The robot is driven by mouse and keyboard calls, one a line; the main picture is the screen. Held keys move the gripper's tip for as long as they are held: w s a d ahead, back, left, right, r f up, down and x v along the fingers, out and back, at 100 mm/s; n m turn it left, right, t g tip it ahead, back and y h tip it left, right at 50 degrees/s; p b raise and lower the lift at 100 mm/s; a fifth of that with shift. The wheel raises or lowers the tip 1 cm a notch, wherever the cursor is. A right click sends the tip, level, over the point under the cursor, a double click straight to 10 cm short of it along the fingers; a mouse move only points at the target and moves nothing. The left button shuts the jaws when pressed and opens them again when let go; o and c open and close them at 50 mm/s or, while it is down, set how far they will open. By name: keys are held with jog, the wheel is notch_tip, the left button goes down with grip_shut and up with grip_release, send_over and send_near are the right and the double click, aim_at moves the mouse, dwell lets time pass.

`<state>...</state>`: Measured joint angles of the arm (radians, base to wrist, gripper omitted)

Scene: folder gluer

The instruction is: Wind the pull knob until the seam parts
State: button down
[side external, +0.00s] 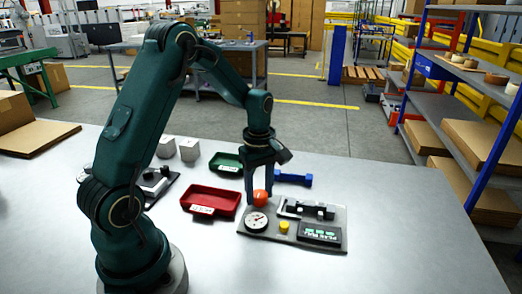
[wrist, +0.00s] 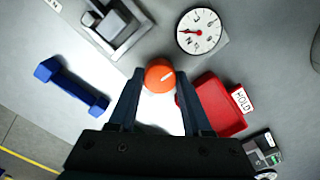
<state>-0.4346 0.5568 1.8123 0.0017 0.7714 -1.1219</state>
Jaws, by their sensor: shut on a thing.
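An orange pull knob (side external: 260,198) stands on the grey instrument plate (side external: 246,232). My gripper (side external: 260,190) points down, with its two fingers shut around the knob. A grey fixture with dark parts (side external: 306,210) lies along the plate's far side. A display (side external: 320,233) shows green digits too small to read. I cannot make out the seam.
A yellow button (side external: 284,227) is on the plate. A red tray (side external: 211,201), labelled HOLD in the wrist view, lies left of the plate, a green tray (side external: 227,164) behind it. A blue bar-shaped object (side external: 293,178) lies behind the plate. The table's right side is clear.

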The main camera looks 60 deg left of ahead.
jog(key=m, duration=0.4)
jog(key=shift+m, duration=0.3)
jog(key=m, duration=0.4)
jog(key=shift+m, duration=0.3)
jog(key=m, duration=2)
jog(key=shift+m, duration=0.3)
